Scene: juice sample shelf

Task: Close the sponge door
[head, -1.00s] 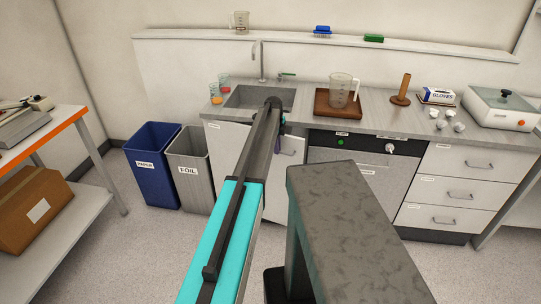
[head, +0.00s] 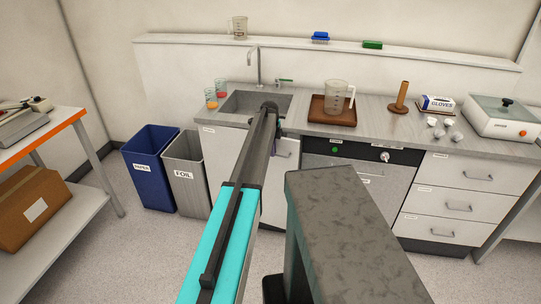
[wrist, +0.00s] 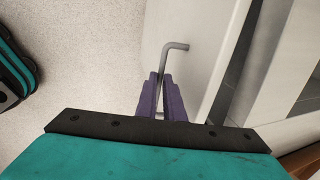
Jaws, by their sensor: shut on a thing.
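The white cabinet door (head: 222,160) is under the sink, partly hidden behind my arm. Its small label is too small to read. In the wrist view, the purple fingers of my gripper (wrist: 161,95) are shut on the grey handle (wrist: 175,46), beside the pale door face (wrist: 195,60). A dark strip runs along the door's right edge in the wrist view.
A dishwasher-like unit (head: 362,180) and white drawers (head: 465,205) stand to the right. A blue bin (head: 150,170) and a grey bin (head: 188,178) stand left of the door. The sink (head: 245,102) and brown tray (head: 330,118) are above. Floor in front is clear.

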